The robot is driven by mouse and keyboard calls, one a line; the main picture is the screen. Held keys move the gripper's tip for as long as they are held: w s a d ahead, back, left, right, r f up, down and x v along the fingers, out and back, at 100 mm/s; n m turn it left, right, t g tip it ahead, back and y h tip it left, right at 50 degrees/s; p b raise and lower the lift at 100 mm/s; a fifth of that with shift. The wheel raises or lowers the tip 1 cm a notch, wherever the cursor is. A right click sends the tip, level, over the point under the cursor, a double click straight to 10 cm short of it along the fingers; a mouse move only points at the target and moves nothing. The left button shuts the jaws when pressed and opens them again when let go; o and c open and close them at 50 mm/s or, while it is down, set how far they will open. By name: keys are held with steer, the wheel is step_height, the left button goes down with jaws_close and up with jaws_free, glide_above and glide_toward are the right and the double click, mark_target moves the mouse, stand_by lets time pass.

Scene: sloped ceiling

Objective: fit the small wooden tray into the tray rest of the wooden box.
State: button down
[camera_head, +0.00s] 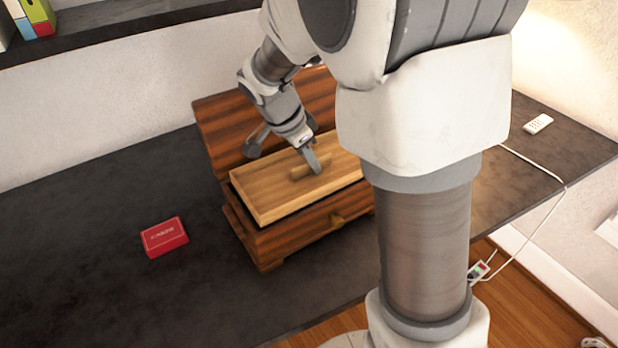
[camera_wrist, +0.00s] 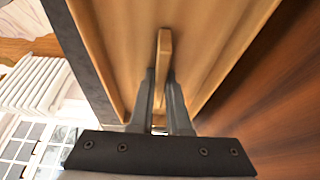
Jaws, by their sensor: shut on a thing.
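The small wooden tray (camera_head: 268,202) is light wood with a raised handle bar (camera_head: 302,172) across its middle. My gripper (camera_head: 314,160) is shut on this handle from above; the wrist view shows both fingers (camera_wrist: 162,85) on either side of the bar (camera_wrist: 164,48), with the tray (camera_wrist: 215,40) behind. The darker wooden box (camera_head: 290,240) stands on the table with its lid (camera_head: 222,125) open at the back. The tray lies over the box opening, its side wall showing above the front rim. The tray rest is hidden under it, so I cannot tell whether they touch.
A red box (camera_head: 165,237) lies on the dark table (camera_head: 90,250) left of the wooden box. A white remote (camera_head: 538,124) lies at the far right, near a white cable (camera_head: 545,175). A dark shelf (camera_head: 110,28) runs along the wall. The table's left part is clear.

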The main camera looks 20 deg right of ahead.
mark_target(307, 174)
steer(key=shift+a+f, duration=0.2)
steer(key=shift+a, duration=0.05)
steer(key=shift+f+b, duration=0.35)
steer(key=shift+f, duration=1.6)
steer(key=shift+f, duration=0.15)
steer(key=c, duration=0.9)
jaws_free()
